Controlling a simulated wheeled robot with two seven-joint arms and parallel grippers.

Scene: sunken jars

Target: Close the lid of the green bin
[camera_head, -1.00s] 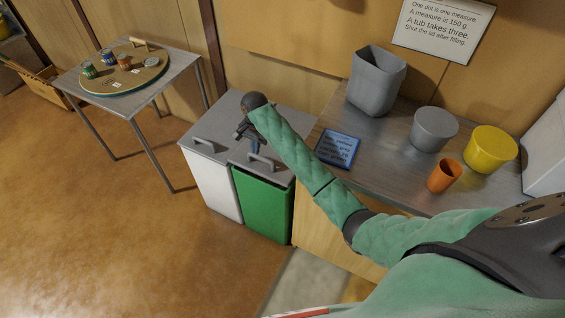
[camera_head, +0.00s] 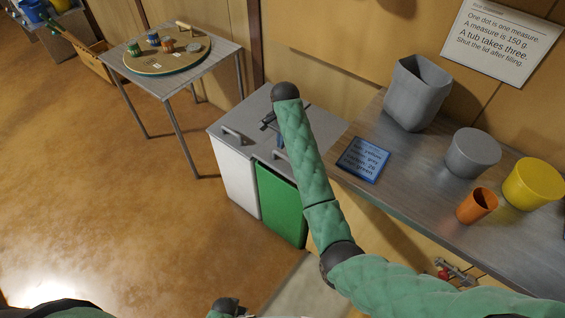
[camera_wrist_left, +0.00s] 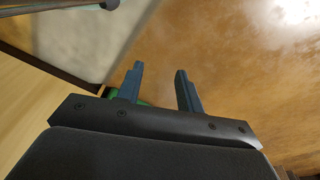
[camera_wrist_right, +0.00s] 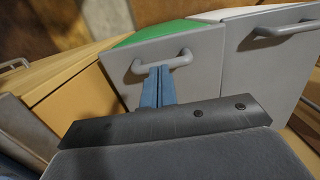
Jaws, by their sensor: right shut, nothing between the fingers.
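The green bin (camera_head: 281,207) stands right of a white bin, under a grey top. Its grey lid (camera_wrist_right: 203,72) looks down and flat in the right wrist view, with its green front (camera_wrist_right: 165,32) beyond. My right gripper (camera_wrist_right: 158,68) is shut and empty, its blue fingertips at the lid's grey handle (camera_wrist_right: 183,60); I cannot tell whether they touch. In the head view my right arm hides much of the lid. My left gripper (camera_wrist_left: 159,68) is open and empty, facing the floor.
The white bin (camera_head: 235,178) adjoins on the left. A counter at right holds a grey bin-shaped container (camera_head: 417,95), a grey tub (camera_head: 472,153), a yellow tub (camera_head: 533,184), an orange cup (camera_head: 477,206) and a blue card (camera_head: 363,160). Open floor (camera_head: 150,220) lies left.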

